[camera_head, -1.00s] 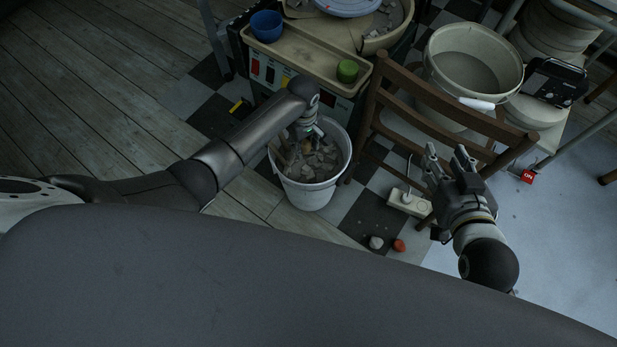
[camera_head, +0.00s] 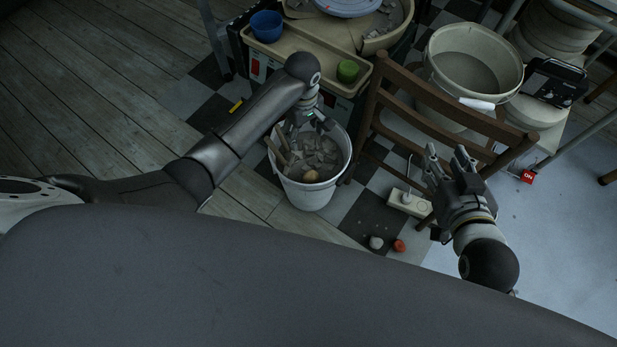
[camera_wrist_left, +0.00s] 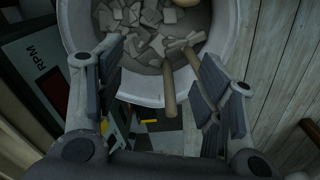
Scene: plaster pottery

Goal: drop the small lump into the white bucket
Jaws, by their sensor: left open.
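The white bucket (camera_head: 345,165) stands on the checkered floor and holds grey shards and wooden-handled tools. A small tan lump (camera_head: 311,176) lies on the shards near its front wall. In the left wrist view part of the lump (camera_wrist_left: 183,5) shows at the top edge. My left gripper (camera_head: 295,132) is above the back left of the bucket, clear of the lump. In the left wrist view its fingers (camera_wrist_left: 157,80) are spread, with nothing held between them. My right gripper (camera_head: 447,158) is open and empty in front of the wooden chair.
The wooden chair (camera_head: 440,92) stands close to the bucket's right. A pale lump (camera_head: 376,242) and a red piece (camera_head: 399,245) lie on the floor near a power strip (camera_head: 410,203). A tray (camera_head: 302,59) with a blue cup and a green cup is behind the bucket.

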